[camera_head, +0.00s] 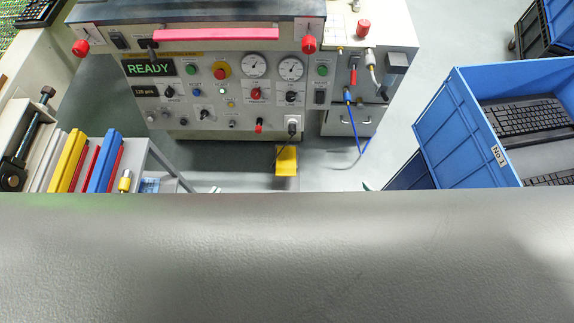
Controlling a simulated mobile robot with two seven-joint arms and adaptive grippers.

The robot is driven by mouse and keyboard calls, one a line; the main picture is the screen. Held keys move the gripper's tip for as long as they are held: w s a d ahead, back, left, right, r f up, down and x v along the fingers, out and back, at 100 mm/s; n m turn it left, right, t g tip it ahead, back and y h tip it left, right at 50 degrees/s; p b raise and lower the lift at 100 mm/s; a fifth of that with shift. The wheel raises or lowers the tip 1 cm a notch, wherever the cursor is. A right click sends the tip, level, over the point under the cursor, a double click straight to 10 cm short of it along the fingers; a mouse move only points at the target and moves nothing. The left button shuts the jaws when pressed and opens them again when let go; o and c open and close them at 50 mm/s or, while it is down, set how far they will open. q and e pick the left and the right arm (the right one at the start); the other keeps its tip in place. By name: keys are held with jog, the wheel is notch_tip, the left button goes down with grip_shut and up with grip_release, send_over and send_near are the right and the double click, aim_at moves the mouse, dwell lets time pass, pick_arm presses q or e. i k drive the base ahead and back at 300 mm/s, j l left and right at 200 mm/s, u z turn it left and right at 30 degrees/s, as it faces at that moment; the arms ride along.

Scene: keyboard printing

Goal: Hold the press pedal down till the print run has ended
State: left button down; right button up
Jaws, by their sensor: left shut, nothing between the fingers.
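The press pedal (287,161) is a yellow plate on the floor below the front of the press, with a dark cable running up to the panel. I cannot tell from here whether it is up or pressed down. The press's control panel (216,117) carries gauges, knobs and lamps, and its display (149,68) reads READY in green. A small lamp on the panel glows. Neither of my grippers shows in this view.
A blue crate (450,125) marked No 1 holds black keyboards (527,118) at the right. A bench at the left holds yellow, red and blue bars (68,160). Grey floor is clear around the pedal. A broad grey surface fills the lower part of the view.

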aim_at(286, 163)
jog(key=k+l+u, duration=0.25)
jog(key=k+u, duration=0.25)
jog(key=k+l+u, duration=0.15)
jog(key=k+u, duration=0.15)
jog(key=u, duration=0.15)
